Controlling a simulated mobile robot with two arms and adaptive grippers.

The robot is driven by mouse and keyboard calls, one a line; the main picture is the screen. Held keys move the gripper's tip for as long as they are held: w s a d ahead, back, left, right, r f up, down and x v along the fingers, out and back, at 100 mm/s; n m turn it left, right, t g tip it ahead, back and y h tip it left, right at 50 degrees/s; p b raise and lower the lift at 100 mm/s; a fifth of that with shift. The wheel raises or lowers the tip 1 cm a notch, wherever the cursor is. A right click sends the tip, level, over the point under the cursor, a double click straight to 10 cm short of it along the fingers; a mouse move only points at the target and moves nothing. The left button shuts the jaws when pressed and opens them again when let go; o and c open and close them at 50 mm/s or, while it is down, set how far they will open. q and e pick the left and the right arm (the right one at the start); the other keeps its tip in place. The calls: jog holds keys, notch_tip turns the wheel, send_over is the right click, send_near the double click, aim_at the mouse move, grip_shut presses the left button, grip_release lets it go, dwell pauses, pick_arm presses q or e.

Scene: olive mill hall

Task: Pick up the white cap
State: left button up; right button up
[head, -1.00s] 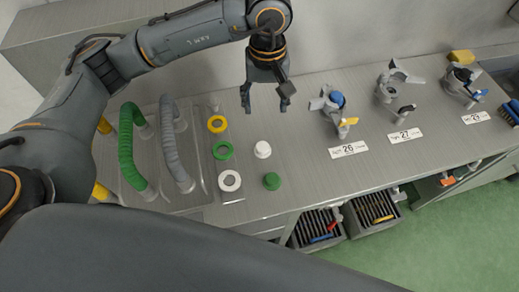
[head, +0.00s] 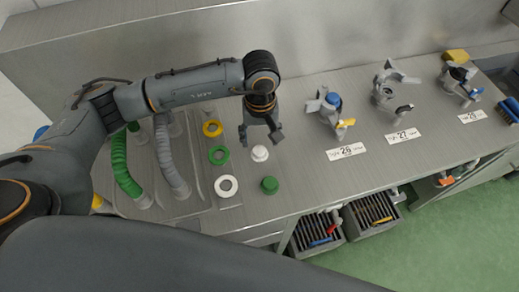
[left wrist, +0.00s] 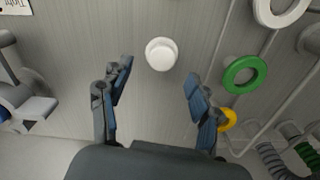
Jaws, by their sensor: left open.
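The white cap (head: 260,153) stands on the metal counter (head: 310,180), just behind a green cap (head: 269,185). My left gripper (head: 260,140) points down and is open and empty. In the head view its fingertips are close behind the white cap. In the left wrist view the white cap (left wrist: 161,54) lies beyond the two spread fingers (left wrist: 158,88), roughly midway between them sideways. Nothing touches it that I can see. My right gripper is not in view.
Left of the cap lie a yellow ring (head: 212,128), a green ring (head: 218,155) and a white ring (head: 226,186). Green (head: 121,165) and grey hoses (head: 169,155) are farther left. Valve fittings with label 26 (head: 346,152) stand right. The counter between is clear.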

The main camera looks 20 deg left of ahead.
aim_at(259, 150)
pick_arm(q)
notch_tip(259, 150, down, 4)
jog(key=shift+s+a+r+p, duration=0.1)
jog(key=shift+s+r+p, duration=0.05)
jog(key=shift+p, duration=0.75)
jog(key=shift+f, duration=0.45)
jog(key=c, duration=1.1)
jog(key=shift+c, duration=0.5)
